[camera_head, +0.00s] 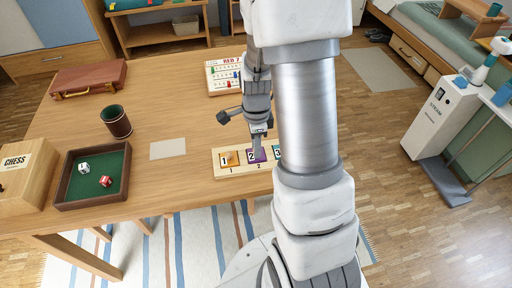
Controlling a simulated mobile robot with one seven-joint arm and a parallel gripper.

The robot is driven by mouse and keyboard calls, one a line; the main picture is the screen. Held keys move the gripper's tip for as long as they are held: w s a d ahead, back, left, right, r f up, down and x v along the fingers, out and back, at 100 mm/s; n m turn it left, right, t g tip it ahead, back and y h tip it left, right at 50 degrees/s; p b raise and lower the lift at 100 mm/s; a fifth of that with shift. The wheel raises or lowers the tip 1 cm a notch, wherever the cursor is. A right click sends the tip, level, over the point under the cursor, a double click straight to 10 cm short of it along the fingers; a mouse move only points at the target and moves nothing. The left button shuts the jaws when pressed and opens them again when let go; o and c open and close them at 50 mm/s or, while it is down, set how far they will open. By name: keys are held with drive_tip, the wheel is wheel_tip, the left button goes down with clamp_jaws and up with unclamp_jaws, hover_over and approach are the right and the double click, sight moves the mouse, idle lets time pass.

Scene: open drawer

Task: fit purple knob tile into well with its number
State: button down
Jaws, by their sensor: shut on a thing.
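The purple knob tile (264,157) shows a 2 and is at the middle of the pale wooden number board (245,170), directly above the printed 2. My gripper (259,145) points down at it and is shut on its knob, covering part of the tile. I cannot tell whether the tile lies flush in the well or is slightly above it. An orange tile (229,159) with a 1 sits at the left of the board, above the printed 1. A teal tile (277,152) with a 3 is to the right, partly hidden by my arm, as is the board's right end.
A beige card (168,149) lies left of the board. A green-lined dice tray (70,195), a dark cup (116,121), a chess box (24,177) and a brown case (88,79) are further left. A pegged game board (222,77) is behind. The table's middle is clear.

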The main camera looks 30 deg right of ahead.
drive_tip(key=shift+f, duration=0.2)
drive_tip(key=c, duration=0.8)
unclamp_jaws()
drive_tip(key=shift+o, duration=0.2)
drive_tip(key=shift+r, duration=0.1)
wheel_tip(320, 180, up, 12)
drive_tip(key=r+p, duration=0.1)
drive_tip(key=p, duration=0.2)
drive_tip(key=s+a+r+n+t, duration=0.2)
drive_tip(key=s+a+r+n, duration=0.3)
drive_tip(key=n, duration=0.5)
drive_tip(key=s+a+r+n+t, duration=0.3)
drive_tip(key=s+a+r+n, duration=0.2)
drive_tip(key=r+n, duration=0.5)
drive_tip(key=shift+s+a+r+n+t, duration=0.3)
drive_tip(key=shift+s+n, duration=0.5)
drive_tip(key=shift+s, duration=0.4)
